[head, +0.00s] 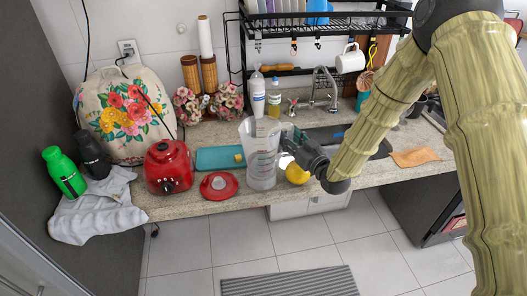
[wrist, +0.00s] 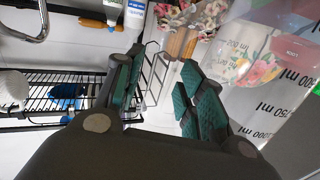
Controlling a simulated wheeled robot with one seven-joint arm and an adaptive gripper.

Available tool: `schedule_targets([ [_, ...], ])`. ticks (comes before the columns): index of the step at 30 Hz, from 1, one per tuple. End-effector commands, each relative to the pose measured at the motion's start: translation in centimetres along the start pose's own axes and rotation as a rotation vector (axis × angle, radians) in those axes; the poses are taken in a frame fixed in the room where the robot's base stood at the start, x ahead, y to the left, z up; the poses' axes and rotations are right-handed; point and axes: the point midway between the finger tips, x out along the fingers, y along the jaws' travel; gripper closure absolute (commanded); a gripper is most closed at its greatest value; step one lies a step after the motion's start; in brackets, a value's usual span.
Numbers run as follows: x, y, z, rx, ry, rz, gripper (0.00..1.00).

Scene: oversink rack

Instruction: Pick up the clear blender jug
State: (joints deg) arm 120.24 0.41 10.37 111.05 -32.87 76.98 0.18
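The clear blender jug (head: 262,155) stands upright at the front edge of the counter, between the red lid and my gripper. Measuring marks show on its wall, which fills the right side of the wrist view (wrist: 285,75). My gripper (head: 290,144) is at the jug's right side in the head view, close to its upper half. In the wrist view my gripper (wrist: 160,88) has its two fingers apart with nothing seen held between them. The jug wall lies beyond the right finger there. I cannot tell whether a finger touches the jug, and its handle is not clear.
A red blender base (head: 168,167) and a red lid (head: 219,185) sit left of the jug. A yellow round thing (head: 297,174) is below my gripper. Bottles (head: 258,95) and a tap (head: 325,88) stand behind, under a black rack (head: 330,22).

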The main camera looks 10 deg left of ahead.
Motion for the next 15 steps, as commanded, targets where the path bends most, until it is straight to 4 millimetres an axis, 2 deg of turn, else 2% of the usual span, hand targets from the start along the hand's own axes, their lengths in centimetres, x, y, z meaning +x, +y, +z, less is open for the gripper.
schedule_targets([
  [8, 0.28, 0.02, 0.07, 0.0, 0.0, 0.0, 0.61],
  [11, 0.27, 0.02, 0.06, 0.0, 0.0, 0.0, 0.76],
  [15, 0.27, 0.02, 0.06, 0.0, 0.0, 0.0, 1.0],
])
